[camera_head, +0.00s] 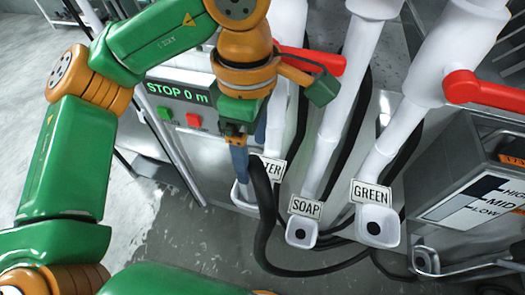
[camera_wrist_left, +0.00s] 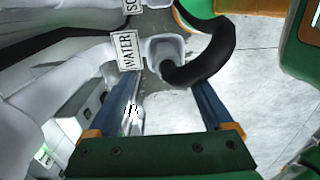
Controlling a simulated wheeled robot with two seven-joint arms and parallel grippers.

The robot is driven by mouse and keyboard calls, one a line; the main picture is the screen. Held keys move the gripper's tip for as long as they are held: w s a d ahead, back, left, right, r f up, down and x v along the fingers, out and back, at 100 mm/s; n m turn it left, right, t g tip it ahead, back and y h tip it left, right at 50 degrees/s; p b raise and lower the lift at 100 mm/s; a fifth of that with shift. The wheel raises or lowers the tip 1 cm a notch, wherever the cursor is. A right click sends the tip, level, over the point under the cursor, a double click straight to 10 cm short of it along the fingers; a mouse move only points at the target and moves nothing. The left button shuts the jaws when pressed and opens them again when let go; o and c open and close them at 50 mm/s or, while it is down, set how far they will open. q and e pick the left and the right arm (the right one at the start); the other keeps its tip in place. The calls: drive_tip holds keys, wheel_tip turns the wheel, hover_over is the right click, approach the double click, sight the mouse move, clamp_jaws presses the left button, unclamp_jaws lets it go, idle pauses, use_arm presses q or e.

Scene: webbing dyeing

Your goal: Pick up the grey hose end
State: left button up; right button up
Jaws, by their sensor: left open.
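A dark grey, nearly black hose (camera_head: 262,195) hangs below my left gripper (camera_head: 241,160) in the head view, its upper part right beside the fingers. In the left wrist view the thick hose (camera_wrist_left: 225,50) curves down, and its blunt end lies near the gap between the blue fingertips of my left gripper (camera_wrist_left: 168,82). The fingers are open, and I see no clear contact with the hose. The gripper partly hides the hose top in the head view. My right gripper is not in view.
The WATER sign (camera_head: 273,167), SOAP sign (camera_head: 306,207) and GREEN sign (camera_head: 371,193) mark white pipes with cups. Red handles (camera_head: 485,92) stick out above. A panel reading STOP 0 m (camera_head: 178,92) stands behind. Other black hoses loop near the floor; the floor at left is clear.

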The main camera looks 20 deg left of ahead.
sight(247, 192)
use_arm(q)
drive_tip(key=shift+f, duration=0.4)
drive_tip(key=f, duration=0.1)
drive_tip(key=s+f, duration=0.1)
drive_tip(key=f, duration=0.1)
drive_tip(key=f+p, duration=0.1)
drive_tip(key=f, duration=0.1)
drive_tip(key=shift+s+a+f, duration=0.1)
drive_tip(key=shift+s+a, duration=0.05)
drive_tip(key=shift+s, duration=0.1)
drive_tip(key=shift+w+f, duration=0.25)
drive_tip(key=shift+f, duration=0.1)
drive_tip(key=shift+s, duration=0.1)
clamp_jaws()
